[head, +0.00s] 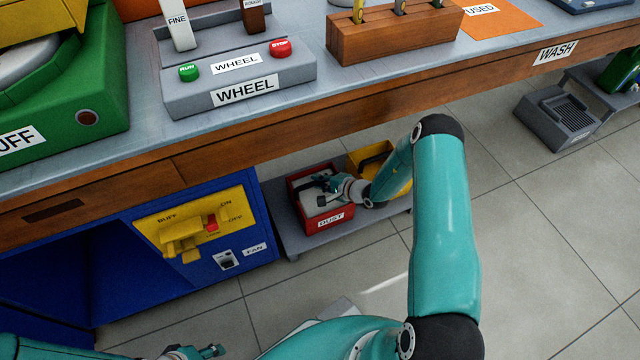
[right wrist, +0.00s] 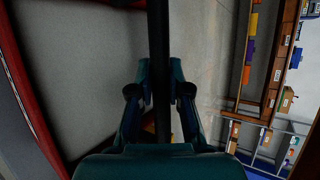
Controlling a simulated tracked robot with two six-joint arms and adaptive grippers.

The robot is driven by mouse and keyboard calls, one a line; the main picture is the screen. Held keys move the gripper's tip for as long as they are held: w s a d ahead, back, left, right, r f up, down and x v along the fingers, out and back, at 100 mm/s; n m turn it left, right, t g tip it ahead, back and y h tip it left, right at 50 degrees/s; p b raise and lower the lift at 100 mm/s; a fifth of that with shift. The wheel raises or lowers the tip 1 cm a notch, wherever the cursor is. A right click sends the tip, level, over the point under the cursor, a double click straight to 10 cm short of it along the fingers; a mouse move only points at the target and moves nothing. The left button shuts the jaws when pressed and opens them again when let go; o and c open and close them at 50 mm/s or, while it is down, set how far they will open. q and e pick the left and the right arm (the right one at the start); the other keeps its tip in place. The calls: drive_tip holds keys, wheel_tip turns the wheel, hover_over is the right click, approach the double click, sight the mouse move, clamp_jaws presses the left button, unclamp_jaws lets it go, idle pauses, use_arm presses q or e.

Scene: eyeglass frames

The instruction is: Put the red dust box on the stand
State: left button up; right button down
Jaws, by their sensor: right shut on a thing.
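The red dust box (head: 320,222), with a white DUST label on its front, sits upright on a low grey stand (head: 290,241) under the bench. It is open at the top with a grey inside. My right gripper (head: 325,190) reaches in from the right at the box's top. My left gripper (head: 207,352) shows only in part at the bottom edge, away from the box.
A yellow box (head: 368,158) stands right beside the red box, partly behind my right arm. A blue cabinet (head: 215,235) with a yellow switch panel is on the left. The bench's wooden edge (head: 270,140) hangs above. Open tiled floor (head: 540,230) lies to the right.

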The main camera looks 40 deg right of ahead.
drive_tip(key=c, duration=1.1)
unclamp_jaws()
